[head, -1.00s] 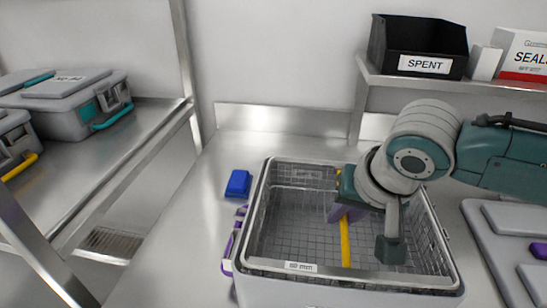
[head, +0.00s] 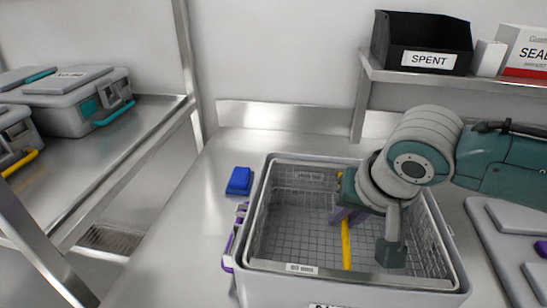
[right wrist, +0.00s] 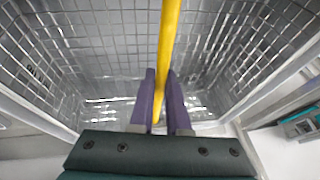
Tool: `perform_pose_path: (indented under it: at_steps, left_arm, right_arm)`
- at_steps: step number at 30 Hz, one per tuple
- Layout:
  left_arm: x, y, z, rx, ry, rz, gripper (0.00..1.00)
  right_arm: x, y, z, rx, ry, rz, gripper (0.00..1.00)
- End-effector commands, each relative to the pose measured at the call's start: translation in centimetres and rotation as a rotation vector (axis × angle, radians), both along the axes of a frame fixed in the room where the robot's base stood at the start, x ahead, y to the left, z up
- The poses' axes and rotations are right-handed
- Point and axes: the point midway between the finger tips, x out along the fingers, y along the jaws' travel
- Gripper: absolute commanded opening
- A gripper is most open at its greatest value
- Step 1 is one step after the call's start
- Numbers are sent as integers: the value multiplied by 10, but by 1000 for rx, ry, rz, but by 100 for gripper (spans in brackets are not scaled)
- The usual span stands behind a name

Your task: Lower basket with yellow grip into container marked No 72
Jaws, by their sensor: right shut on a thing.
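The wire basket (head: 285,225) has a yellow grip (head: 346,245) running across it. It sits inside the walls of a light grey container (head: 268,291), its front edge strip slightly below the container rim. Whether its floor touches the bottom is hidden. The container's front label is cut off by the frame and cannot be read. My right gripper (head: 345,212) is inside the basket opening, its purple fingers shut on the yellow grip. In the right wrist view the fingers (right wrist: 160,88) close on both sides of the yellow bar (right wrist: 168,35). My left gripper is out of view.
A blue block (head: 239,181) lies on the steel counter left of the container. Grey lids (head: 500,225) lie at the right. A black SPENT bin (head: 421,42) and boxes stand on the shelf above. Closed grey cases (head: 75,100) stand on the left rack.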

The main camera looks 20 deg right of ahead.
Motion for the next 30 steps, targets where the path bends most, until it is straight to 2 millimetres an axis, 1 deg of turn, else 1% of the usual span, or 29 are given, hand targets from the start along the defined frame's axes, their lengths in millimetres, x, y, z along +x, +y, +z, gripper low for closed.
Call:
perform_pose_path:
  at_steps: [30]
  left_arm:
    - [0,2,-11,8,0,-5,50]
  right_arm:
    - [1,0,-15,0,-2,0,0]
